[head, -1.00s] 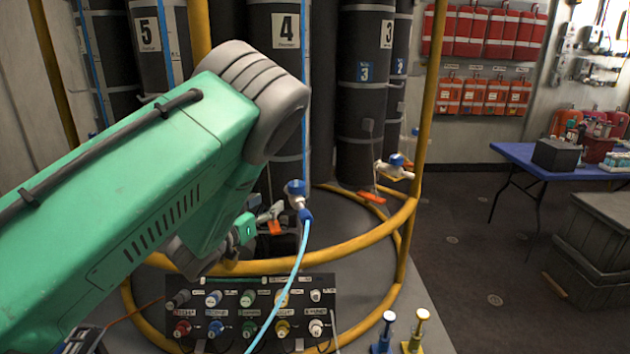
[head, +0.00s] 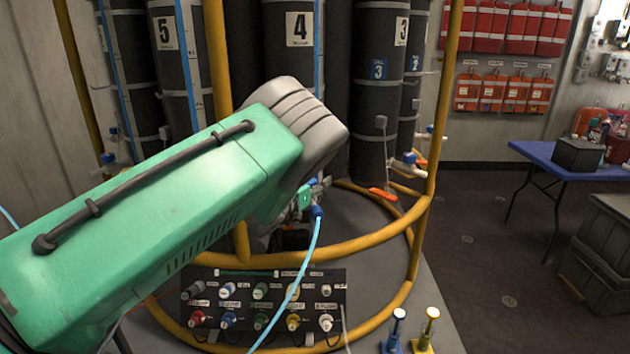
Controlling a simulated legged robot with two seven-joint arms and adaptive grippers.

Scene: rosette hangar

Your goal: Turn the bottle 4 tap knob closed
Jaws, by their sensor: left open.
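Bottle 4 (head: 292,62) is a tall dark cylinder with a white "4" label, behind the yellow frame. Its tap is low at the front and mostly hidden by my left forearm. A blue hose fitting (head: 317,212) with a light blue hose shows below it. My left gripper (head: 314,190) is at the tap, partly hidden behind my green and grey arm. It is open, and I cannot tell whether its fingers touch the knob. My right gripper is not in view.
A yellow tube frame (head: 350,243) rings the bottles. A black panel (head: 270,300) of coloured connectors stands below. Bottle 3's tap (head: 406,162) is to the right, and a blue table (head: 545,155) stands farther right. The floor between is clear.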

